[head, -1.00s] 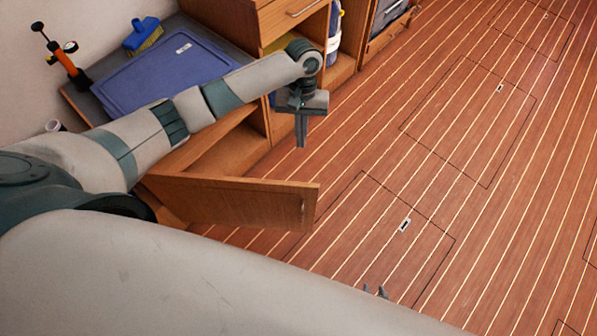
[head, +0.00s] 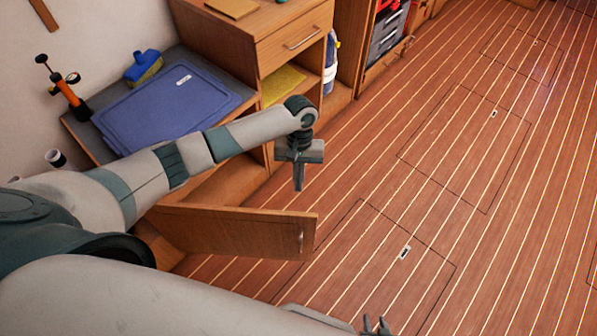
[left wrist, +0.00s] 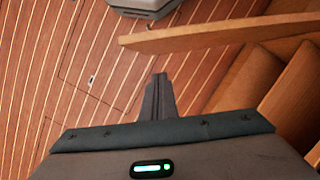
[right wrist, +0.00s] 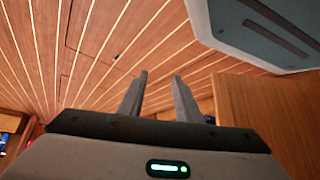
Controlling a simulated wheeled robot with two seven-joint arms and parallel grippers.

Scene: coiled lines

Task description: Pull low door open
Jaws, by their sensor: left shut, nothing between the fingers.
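The low wooden door (head: 235,231) stands swung out from the cabinet, with a small metal catch near its free edge. Its edge also shows in the left wrist view (left wrist: 215,36). My left gripper (head: 299,186) is shut and empty, above the floor beyond the door's free end and apart from it. Its closed fingers show in the left wrist view (left wrist: 158,92). My right gripper (head: 377,323) is low at the bottom edge of the head view, its fingers apart and empty in the right wrist view (right wrist: 158,95). A wooden panel, probably the door (right wrist: 252,110), is right of it.
A drawer unit (head: 292,42) stands behind. The striped floor (head: 440,190) to the right is clear.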

